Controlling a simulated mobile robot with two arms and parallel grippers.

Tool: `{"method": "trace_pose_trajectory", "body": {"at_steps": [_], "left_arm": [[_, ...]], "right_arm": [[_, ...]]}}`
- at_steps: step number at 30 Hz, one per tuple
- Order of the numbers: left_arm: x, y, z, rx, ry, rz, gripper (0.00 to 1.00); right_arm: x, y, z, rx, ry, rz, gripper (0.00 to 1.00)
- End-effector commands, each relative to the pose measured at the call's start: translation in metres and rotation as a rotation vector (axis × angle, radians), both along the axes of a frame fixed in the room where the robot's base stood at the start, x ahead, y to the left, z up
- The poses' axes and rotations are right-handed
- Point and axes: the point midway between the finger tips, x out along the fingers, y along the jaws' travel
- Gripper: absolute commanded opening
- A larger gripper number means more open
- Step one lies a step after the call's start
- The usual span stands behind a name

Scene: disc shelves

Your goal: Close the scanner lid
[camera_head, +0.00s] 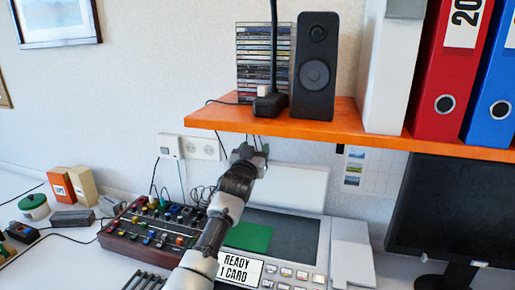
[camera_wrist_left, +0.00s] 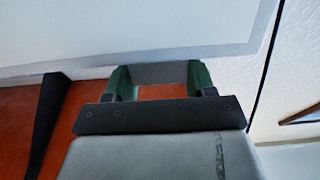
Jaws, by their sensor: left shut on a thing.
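The scanner (camera_head: 320,240) stands on the desk, with a dark glass bed and a row of buttons along its front. Its white lid (camera_head: 297,188) is raised, standing up at the back of the bed. A green card (camera_head: 249,237) lies on the left part of the glass, partly hidden by my arm. My left gripper (camera_head: 252,152) is at the lid's upper left edge, just below the shelf. In the left wrist view its green-tipped fingers (camera_wrist_left: 160,78) are shut on a grey part at the edge of the pale lid panel (camera_wrist_left: 130,30). My right gripper is not in view.
An orange shelf (camera_head: 345,128) with a speaker (camera_head: 314,66), disc stack and binders overhangs the lid closely. A mixer with knobs (camera_head: 150,228) stands left of the scanner. A dark monitor (camera_head: 455,210) stands at right. A "READY 1 CARD" sign (camera_head: 238,270) is at the scanner's front.

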Motion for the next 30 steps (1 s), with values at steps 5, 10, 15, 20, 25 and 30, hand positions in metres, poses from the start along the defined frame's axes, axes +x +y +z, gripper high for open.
{"method": "trace_pose_trajectory", "body": {"at_steps": [5,10,15,20,25,30], "left_arm": [[-0.025,0.005,-0.017,-0.021,-0.101,0.001,0.12],[-0.052,0.010,-0.033,-0.046,-0.223,0.001,0.12],[-0.073,0.015,-0.044,-0.066,-0.327,0.001,0.12],[-0.086,0.017,-0.051,-0.078,-0.391,0.001,0.12],[-0.092,0.018,-0.054,-0.085,-0.428,0.000,0.12],[-0.094,0.019,-0.054,-0.087,-0.438,0.000,0.12]], "right_arm": [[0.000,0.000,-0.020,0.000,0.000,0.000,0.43],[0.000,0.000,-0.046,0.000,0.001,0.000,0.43],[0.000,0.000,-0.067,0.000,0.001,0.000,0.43],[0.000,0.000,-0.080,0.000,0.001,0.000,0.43],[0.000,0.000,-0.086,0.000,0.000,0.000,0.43],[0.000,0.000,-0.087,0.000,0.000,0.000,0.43]]}}
